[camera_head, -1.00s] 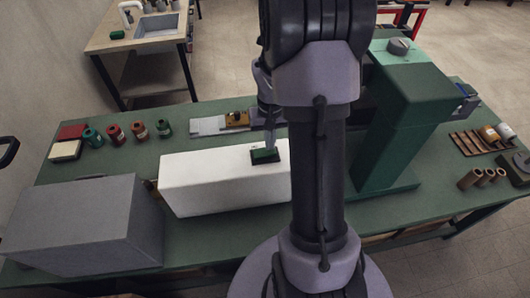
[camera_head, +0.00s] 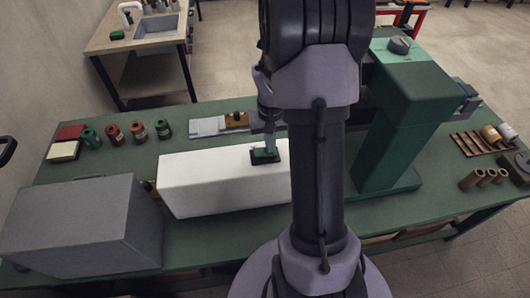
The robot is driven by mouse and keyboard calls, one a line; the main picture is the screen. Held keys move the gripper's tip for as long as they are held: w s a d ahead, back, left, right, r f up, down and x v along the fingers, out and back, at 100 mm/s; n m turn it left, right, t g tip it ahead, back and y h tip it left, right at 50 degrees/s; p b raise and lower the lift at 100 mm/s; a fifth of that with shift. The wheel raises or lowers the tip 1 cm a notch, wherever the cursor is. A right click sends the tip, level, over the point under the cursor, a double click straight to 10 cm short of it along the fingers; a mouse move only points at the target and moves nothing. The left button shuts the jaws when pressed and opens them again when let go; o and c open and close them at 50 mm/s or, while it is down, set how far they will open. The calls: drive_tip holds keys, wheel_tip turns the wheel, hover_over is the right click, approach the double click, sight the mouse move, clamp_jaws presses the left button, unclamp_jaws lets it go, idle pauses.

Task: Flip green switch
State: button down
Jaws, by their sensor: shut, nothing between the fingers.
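The green switch (camera_head: 265,154) sits in a dark base on top of a long white box (camera_head: 205,185) on the green table. My gripper (camera_head: 270,146) points down at the switch from above, with its tips at or very near it. The fingers are shut with nothing between them. I cannot tell whether the tips touch the switch. My arm hides the right end of the white box.
A grey box (camera_head: 85,222) stands at the front left. Several small spools (camera_head: 138,132) stand behind it. A large green machine (camera_head: 400,120) rises to the right of my arm. A pale plate with a brown block (camera_head: 236,120) lies behind the white box.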

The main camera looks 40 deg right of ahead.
drive_tip(key=shift+r, duration=0.1)
wheel_tip(320, 180, up, 7)
drive_tip(key=p, duration=0.5)
drive_tip(key=s+a+r+n+t+b, duration=0.1)
drive_tip(key=s+a+t+b, duration=0.1)
drive_tip(key=a+b, duration=0.6)
drive_tip(key=s+a+r+t+b, duration=0.1)
drive_tip(key=s+a+t+b, duration=0.1)
drive_tip(key=a+b, duration=0.65)
drive_tip(key=s+a+f+n+t+y+b, duration=0.1)
drive_tip(key=s+a+f+y+b, duration=0.1)
drive_tip(key=s+a, duration=0.6)
drive_tip(key=a+b, duration=0.1)
drive_tip(key=a, duration=0.2)
drive_tip(key=shift+s+f+t, duration=0.2)
drive_tip(key=shift+s+t, duration=0.05)
drive_tip(key=shift+t, duration=0.15)
drive_tip(key=shift+d, duration=0.1)
